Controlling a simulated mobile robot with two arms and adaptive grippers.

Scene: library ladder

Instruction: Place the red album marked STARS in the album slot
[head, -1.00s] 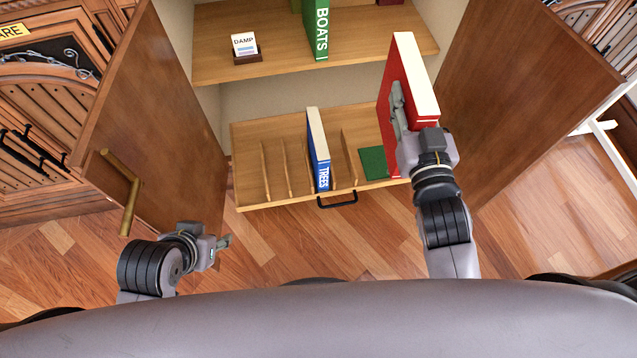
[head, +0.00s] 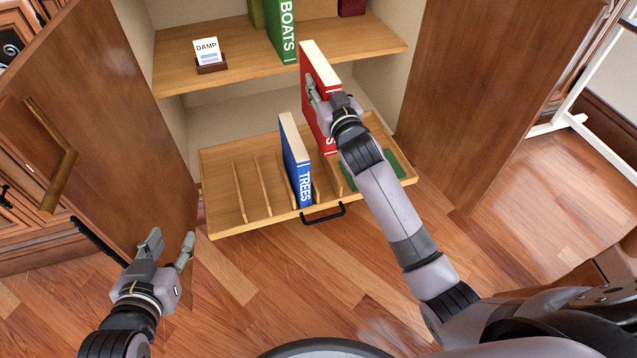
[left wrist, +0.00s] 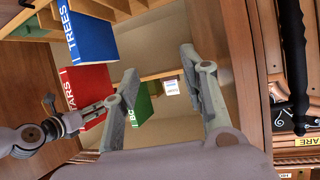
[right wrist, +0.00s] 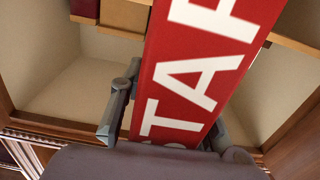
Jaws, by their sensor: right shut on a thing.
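The red album (head: 322,79) is held upright by my right gripper (head: 326,95) above the pulled-out drawer, just right of the blue TREES album (head: 297,160). In the right wrist view the red album (right wrist: 205,70) stands between the fingers with its white letters showing, partly cut off. The wooden drawer (head: 226,222) has several thin dividers that form upright slots. The red album's lower end is at the dividers right of TREES; I cannot tell whether it is inside a slot. My left gripper (head: 170,250) is open and empty, low in front of the left door.
A green pad (head: 388,172) lies in the drawer's right part. The shelf above holds a green BOATS album (head: 283,30) and a DAMP card (head: 207,52) in a holder. Open cabinet doors stand at left (head: 110,110) and right (head: 480,90). A black handle (head: 322,214) sticks out from the drawer front.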

